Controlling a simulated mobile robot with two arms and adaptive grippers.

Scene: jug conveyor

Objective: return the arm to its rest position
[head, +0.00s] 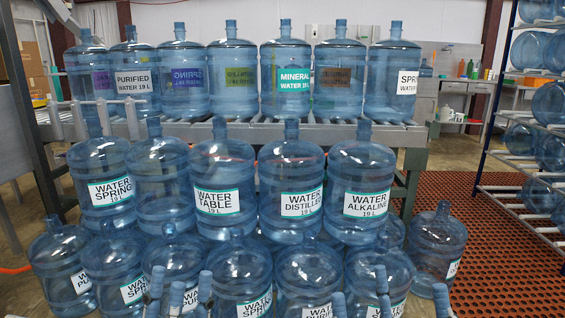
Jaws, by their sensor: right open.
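Neither of my arms nor grippers can be made out in the head view. The space in front of me is filled with large blue water jugs. A raised row holds a "Water Table" jug (222,182), a "Water Distilled" jug (291,180) and a "Water Alkaline" jug (362,182), with more to their left. Lower jugs, such as a "Water Spring" jug (240,278), stand close below them. Several narrow blue necks (205,290) rise at the bottom edge, their lower parts cut off.
A roller conveyor (255,132) behind carries a row of upright jugs, including a "Mineral Water" jug (286,80). A rack (497,92) with jugs lying on their sides stands at the right. A perforated red-brown floor mat (500,255) lies clear at the lower right.

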